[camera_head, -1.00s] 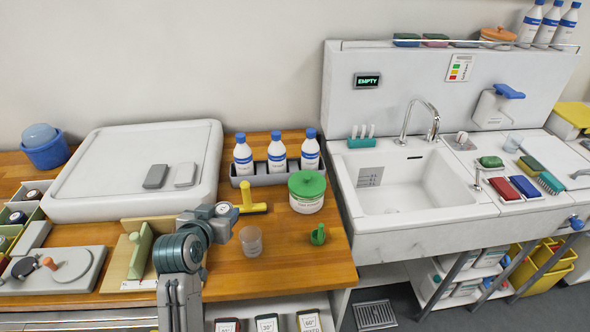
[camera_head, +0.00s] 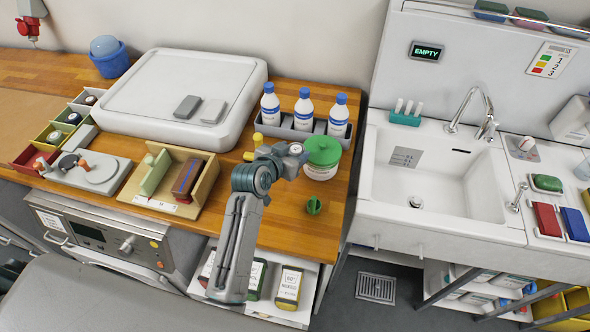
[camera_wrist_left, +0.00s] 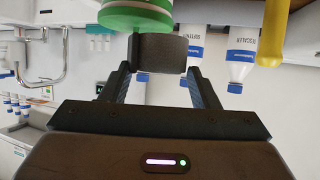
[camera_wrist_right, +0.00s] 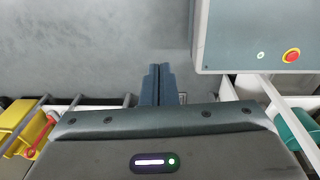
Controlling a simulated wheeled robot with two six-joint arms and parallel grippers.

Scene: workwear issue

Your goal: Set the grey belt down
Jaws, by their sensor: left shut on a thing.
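My left gripper (camera_head: 293,158) is above the wooden counter, beside the green-lidded jar in the head view. In the left wrist view its fingers (camera_wrist_left: 162,80) are shut on a dark grey rolled thing (camera_wrist_left: 162,52), which looks like the grey belt.
The green-lidded jar (camera_head: 322,158) is close by the left gripper. White bottles (camera_head: 303,110) stand in a grey rack behind. Divided bins (camera_head: 62,128) hold rolls at the left. A wooden stand (camera_head: 207,184) and sink (camera_head: 435,185) flank the arm.

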